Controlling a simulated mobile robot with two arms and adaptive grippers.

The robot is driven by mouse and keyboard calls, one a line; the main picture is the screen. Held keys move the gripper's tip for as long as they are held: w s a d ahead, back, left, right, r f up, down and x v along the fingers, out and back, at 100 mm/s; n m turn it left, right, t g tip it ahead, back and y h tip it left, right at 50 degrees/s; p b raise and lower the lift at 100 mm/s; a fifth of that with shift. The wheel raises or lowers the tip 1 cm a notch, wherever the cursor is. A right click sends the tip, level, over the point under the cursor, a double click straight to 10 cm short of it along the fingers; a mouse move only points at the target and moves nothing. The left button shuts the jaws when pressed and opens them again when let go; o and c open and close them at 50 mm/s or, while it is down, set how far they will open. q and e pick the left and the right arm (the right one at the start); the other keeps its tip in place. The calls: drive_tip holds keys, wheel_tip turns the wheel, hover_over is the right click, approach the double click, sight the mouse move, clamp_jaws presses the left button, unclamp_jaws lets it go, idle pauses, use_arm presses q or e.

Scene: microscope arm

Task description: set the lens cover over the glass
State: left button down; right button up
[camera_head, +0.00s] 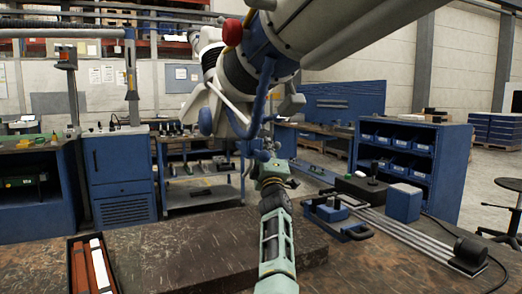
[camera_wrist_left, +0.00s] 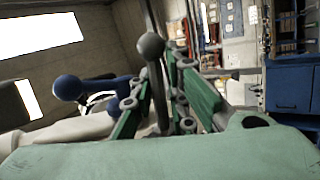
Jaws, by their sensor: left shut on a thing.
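The microscope's white and blue head (camera_head: 275,45) hangs from its thick white arm, top centre of the head view. A red knob (camera_head: 232,32) is on its side. My left gripper (camera_head: 266,158) reaches up from the bottom to just under the head. In the left wrist view the green fingers (camera_wrist_left: 160,95) are closed around a grey rod with a ball end (camera_wrist_left: 151,46). A blue ball-ended handle (camera_wrist_left: 70,88) is to its left. I cannot tell whether the grey rod belongs to the lens cover. The glass cannot be made out. My right gripper is not in view.
A dark worktop (camera_head: 185,255) lies below, with a tray of red and white bars (camera_head: 92,262) at left. A blue-handled clamp (camera_head: 335,215), a blue block (camera_head: 403,203) and metal rails (camera_head: 420,240) are at right. The worktop's middle left is clear.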

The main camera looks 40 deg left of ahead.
use_arm(q)
drive_tip(key=shift+s+d+r+t+h, duration=0.1)
drive_tip(key=shift+s+r+t+h, duration=0.15)
drive_tip(key=shift+r, duration=0.2)
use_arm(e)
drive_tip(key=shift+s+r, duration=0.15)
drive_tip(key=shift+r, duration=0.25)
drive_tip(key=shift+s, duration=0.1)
use_arm(q)
drive_tip(key=c, duration=1.8)
unclamp_jaws()
drive_tip(key=shift+o, duration=0.4)
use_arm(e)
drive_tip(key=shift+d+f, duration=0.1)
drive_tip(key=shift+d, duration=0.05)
use_arm(q)
drive_tip(key=shift+f, duration=0.15)
